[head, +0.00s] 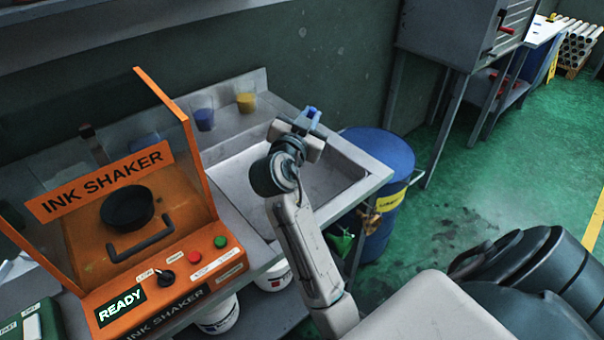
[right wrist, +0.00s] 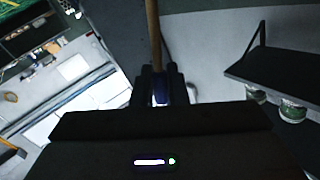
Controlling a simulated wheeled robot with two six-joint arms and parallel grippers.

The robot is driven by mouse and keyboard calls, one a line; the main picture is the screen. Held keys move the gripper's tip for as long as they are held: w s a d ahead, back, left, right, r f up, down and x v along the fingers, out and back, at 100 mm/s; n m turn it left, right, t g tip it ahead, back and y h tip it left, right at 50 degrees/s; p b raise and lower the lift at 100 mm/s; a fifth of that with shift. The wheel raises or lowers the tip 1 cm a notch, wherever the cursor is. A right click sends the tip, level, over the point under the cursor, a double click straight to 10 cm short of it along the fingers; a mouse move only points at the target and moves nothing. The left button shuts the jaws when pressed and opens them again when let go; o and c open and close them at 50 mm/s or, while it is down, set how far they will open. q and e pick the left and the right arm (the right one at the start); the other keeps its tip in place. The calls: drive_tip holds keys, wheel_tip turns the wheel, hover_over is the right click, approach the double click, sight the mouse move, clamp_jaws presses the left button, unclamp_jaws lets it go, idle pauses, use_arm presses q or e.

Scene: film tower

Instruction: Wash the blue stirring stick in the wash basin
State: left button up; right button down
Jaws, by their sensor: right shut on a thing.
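My right gripper (head: 305,122) is above the wash basin (head: 334,180), a grey sink set in the metal counter. It is shut on the blue stirring stick (head: 312,114), of which only a small blue part shows in the head view. In the right wrist view the fingers (right wrist: 160,88) close around a blue part, and a brown wooden shaft (right wrist: 153,35) runs up from it out of the frame. The stick's far end is hidden. I cannot tell whether it touches water or the basin. My left gripper is not in view.
An orange ink shaker (head: 190,260) with a clear lid stands left of the basin. Two clear cups, one with blue (head: 204,118) and one with yellow (head: 246,102), stand behind it. A blue barrel (head: 385,160) stands right of the counter. White buckets (head: 274,276) sit below.

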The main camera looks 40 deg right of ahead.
idle(0.4)
drive_tip(key=shift+r, duration=0.15)
drive_tip(key=shift+r+p, duration=1.15)
drive_tip(key=shift+r, duration=0.75)
